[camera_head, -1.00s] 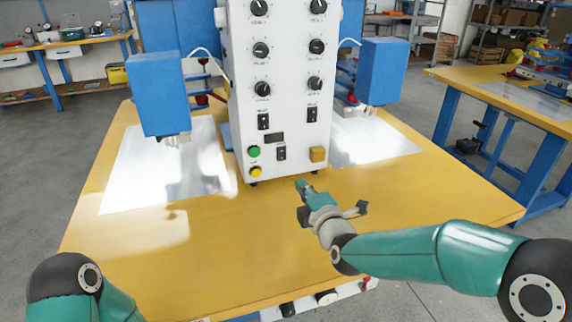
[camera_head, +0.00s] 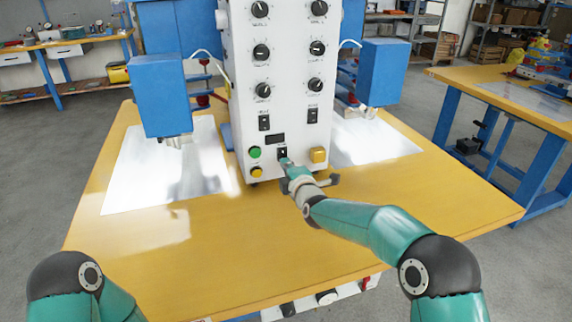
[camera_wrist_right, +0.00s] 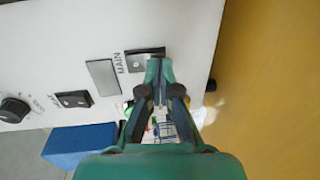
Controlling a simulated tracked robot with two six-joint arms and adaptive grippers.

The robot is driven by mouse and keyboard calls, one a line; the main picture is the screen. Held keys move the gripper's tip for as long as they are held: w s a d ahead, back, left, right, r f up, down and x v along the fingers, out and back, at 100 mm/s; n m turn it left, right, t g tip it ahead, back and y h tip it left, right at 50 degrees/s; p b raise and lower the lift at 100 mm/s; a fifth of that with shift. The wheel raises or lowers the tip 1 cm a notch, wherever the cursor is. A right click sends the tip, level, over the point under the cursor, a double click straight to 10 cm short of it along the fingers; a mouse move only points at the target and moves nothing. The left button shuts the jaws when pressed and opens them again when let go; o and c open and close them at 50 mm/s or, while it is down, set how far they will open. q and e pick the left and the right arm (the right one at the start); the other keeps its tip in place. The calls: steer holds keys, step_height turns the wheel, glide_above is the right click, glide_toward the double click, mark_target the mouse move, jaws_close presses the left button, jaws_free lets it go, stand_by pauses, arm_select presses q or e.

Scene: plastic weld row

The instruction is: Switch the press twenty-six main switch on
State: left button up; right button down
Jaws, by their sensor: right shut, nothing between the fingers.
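The main switch (camera_head: 282,153) is a small black rocker low on the white control panel (camera_head: 240,110), below the dark display. In the right wrist view the switch (camera_wrist_right: 142,62) sits beside the word MAIN, its right part partly covered by my fingertips. My right gripper (camera_head: 287,165) is shut and empty, with its tip at the lower edge of the switch. In the right wrist view the closed fingers (camera_wrist_right: 160,72) reach to the panel face. I cannot tell whether they touch the rocker. My left gripper is out of view.
A green button (camera_head: 255,152) and a yellow button (camera_head: 256,171) are left of the switch. Blue press heads (camera_head: 160,95) flank the panel. The yellow table (camera_head: 200,262) is clear in front.

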steer(key=shift+w+a, duration=0.1)
steer(key=shift+w, duration=0.2)
steer(key=shift+f, duration=0.1)
